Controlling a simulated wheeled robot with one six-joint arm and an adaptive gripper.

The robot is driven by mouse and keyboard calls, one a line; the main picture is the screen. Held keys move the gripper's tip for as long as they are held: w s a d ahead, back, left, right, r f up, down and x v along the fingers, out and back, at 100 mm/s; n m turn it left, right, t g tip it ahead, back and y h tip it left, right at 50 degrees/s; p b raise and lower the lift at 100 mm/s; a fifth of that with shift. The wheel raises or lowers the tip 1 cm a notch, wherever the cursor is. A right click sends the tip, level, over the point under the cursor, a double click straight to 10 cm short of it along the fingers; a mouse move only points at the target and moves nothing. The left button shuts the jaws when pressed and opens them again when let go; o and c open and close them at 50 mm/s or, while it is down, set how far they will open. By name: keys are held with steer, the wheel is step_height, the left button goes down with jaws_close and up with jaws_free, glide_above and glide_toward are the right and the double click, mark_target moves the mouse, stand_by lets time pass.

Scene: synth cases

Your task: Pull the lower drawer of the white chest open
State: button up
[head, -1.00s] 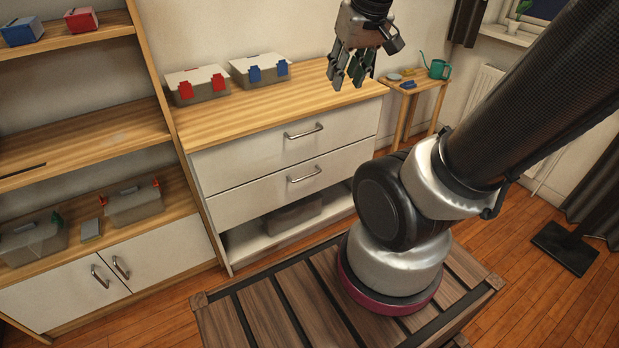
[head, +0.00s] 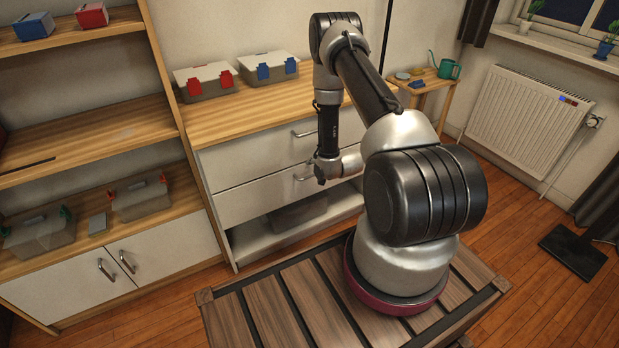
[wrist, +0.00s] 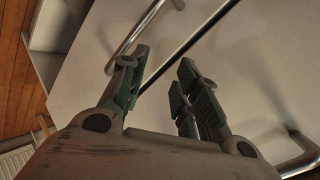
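The white chest (head: 240,163) has a wood top and two drawers, both shut, above an open bottom bay. The lower drawer (head: 250,201) has a bar handle (head: 299,178), partly hidden by my arm in the head view. In the wrist view my gripper (wrist: 163,68) is open and empty, close before the drawer fronts. The lower drawer's handle (wrist: 137,35) lies just beyond and outside the left finger, not between the fingers. The seam between the drawers shows behind the gap. The upper drawer's handle (wrist: 302,158) shows at the lower right.
Two lidded boxes, with red clips (head: 205,83) and blue clips (head: 268,68), stand on the chest. A grey box (head: 296,213) sits in the bottom bay. A shelf unit (head: 160,85) adjoins on the left; a small table (head: 425,90) stands at the right.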

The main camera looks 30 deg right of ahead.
mark_target(310, 176)
steer(key=s+a+f+m+t, duration=0.2)
steer(key=s+f+m+t, duration=0.3)
steer(key=f, duration=0.1)
steer(key=w, duration=0.2)
steer(key=w+f, duration=0.1)
steer(key=w, duration=0.4)
steer(key=shift+w+d+f, duration=0.1)
steer(key=shift+w+f, duration=0.25)
steer(key=shift+f, duration=0.05)
jaws_close()
